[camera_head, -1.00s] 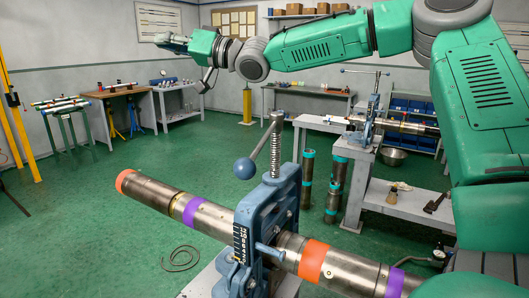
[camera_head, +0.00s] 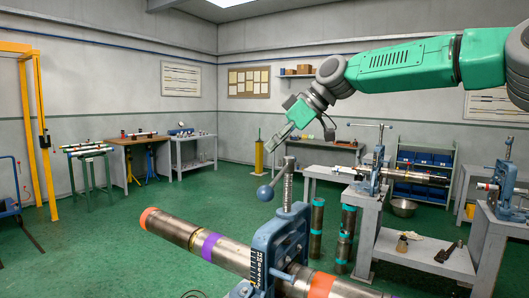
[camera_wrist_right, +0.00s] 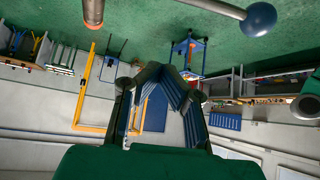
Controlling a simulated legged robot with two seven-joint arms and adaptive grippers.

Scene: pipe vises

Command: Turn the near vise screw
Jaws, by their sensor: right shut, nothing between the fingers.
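The near vise (camera_head: 288,238) is blue and clamps a long steel pipe (camera_head: 176,229) with orange and purple bands. Its threaded screw (camera_head: 288,186) stands upright on top. A slanted handle bar crosses the screw, with a blue-grey ball (camera_head: 265,193) at its lower left end. My right gripper (camera_head: 269,148) is shut and empty, pointing down and left, and appears above the screw and ball with a gap. In the right wrist view the ball (camera_wrist_right: 260,18) and its bar (camera_wrist_right: 215,6) show at the top, apart from the fingers (camera_wrist_right: 160,78). My left gripper is not in view.
A second blue vise (camera_head: 371,172) with a pipe stands on a grey bench (camera_head: 368,213) at the right. Upright pipes (camera_head: 318,228) stand on the floor beside it. A yellow frame (camera_head: 40,130) is at the left. The green floor behind the near pipe is mostly clear.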

